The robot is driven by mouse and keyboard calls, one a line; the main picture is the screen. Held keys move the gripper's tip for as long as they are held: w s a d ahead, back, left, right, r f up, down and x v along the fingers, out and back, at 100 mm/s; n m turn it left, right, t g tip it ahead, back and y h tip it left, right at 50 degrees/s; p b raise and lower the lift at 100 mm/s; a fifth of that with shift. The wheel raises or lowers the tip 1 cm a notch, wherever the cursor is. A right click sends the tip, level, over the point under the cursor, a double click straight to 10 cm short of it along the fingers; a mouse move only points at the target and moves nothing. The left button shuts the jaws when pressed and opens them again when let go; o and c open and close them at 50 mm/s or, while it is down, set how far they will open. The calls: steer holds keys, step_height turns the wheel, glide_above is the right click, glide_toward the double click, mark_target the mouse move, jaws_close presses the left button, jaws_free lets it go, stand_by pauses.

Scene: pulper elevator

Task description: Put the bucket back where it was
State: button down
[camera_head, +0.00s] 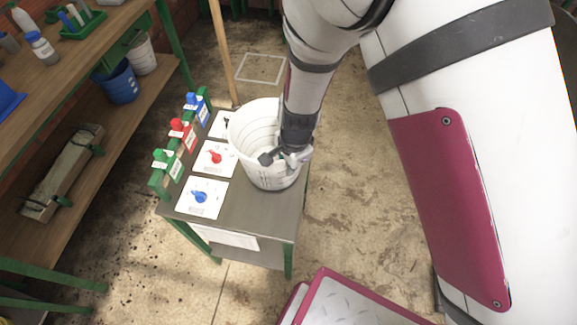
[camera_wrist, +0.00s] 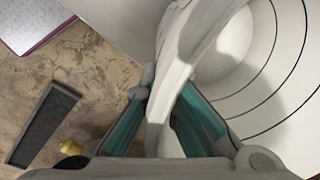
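A white bucket (camera_head: 262,118) is upright at the right side of a small metal-topped table (camera_head: 262,219). I cannot tell whether its base touches the top. My gripper (camera_head: 284,158) is at the bucket's near right rim, with one finger inside and one outside. In the wrist view, the green-padded fingers (camera_wrist: 160,118) close on the white rim and wall between them. The bucket's ringed interior (camera_wrist: 262,70) shows at the right and looks empty. A white square outline (camera_head: 260,68) is marked on the floor behind the table.
Panels with a red knob (camera_head: 216,158) and a blue knob (camera_head: 200,196) lie left of the bucket. Red, blue and green switches line the table's left edge. A wooden pole (camera_head: 222,50) stands behind. A workbench (camera_head: 100,150) holds blue and white buckets at left.

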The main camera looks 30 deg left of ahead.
steer(key=shift+f, duration=0.2)
steer(key=c, duration=2.3)
jaws_free()
steer(key=shift+f, duration=0.1)
steer(key=o, duration=0.5)
